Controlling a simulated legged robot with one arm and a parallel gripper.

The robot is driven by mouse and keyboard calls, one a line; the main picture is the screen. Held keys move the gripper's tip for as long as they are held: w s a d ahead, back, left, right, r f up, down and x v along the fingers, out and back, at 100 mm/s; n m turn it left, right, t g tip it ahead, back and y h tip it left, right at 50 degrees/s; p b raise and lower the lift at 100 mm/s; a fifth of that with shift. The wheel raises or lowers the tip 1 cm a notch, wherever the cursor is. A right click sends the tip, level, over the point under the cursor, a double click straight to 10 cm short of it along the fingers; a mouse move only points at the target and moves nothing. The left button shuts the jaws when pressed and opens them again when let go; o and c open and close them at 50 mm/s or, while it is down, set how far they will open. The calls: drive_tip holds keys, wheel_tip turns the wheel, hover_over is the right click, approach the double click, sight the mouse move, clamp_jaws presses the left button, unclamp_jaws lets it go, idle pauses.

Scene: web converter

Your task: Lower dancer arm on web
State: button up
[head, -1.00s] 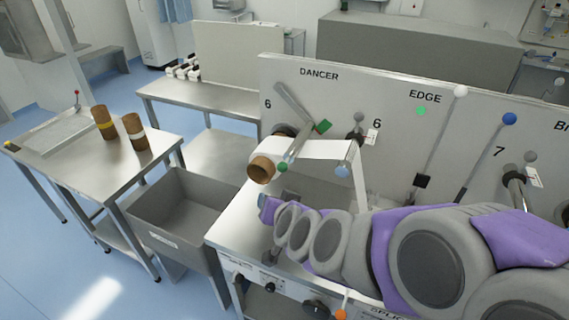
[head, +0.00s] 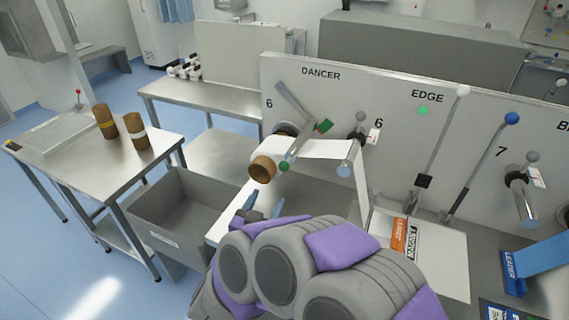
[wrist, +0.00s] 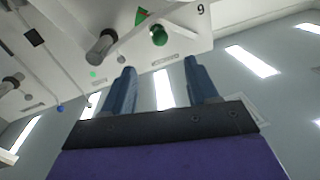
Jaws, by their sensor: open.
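The dancer arm (head: 295,103) is a grey bar slanting down to the right on the panel below the "DANCER" label. A green flag (head: 325,126) is at its lower end, and a roller with a green end knob (head: 284,167) sticks out toward me over the web. The white web (head: 325,149) runs from the brown core (head: 262,170) to a guide roller (head: 344,170), then hangs down. My gripper (head: 264,205) is open and empty, below and apart from the knob. In the wrist view, the green knob (wrist: 159,35) appears beyond and between my fingertips (wrist: 158,75).
The edge lever (head: 440,140) and a blue-knobbed lever (head: 485,165) stand to the right. A grey bin (head: 160,240) is left of the machine. A side table (head: 90,165) holds two brown cores. A splice plate (head: 445,262) lies at the right.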

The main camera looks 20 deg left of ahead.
sight(286, 162)
drive_tip(key=w+b, duration=0.1)
drive_tip(key=w, duration=0.4)
drive_tip(key=w+b, duration=0.1)
drive_tip(key=w, duration=1)
drive_tip(key=shift+w+a+b, duration=0.15)
drive_tip(key=shift+a+b, duration=0.1)
drive_tip(key=shift+b, duration=0.15)
drive_tip(key=shift+c, duration=0.3)
drive_tip(key=shift+d, duration=0.1)
drive_tip(key=c, duration=0.6)
clamp_jaws()
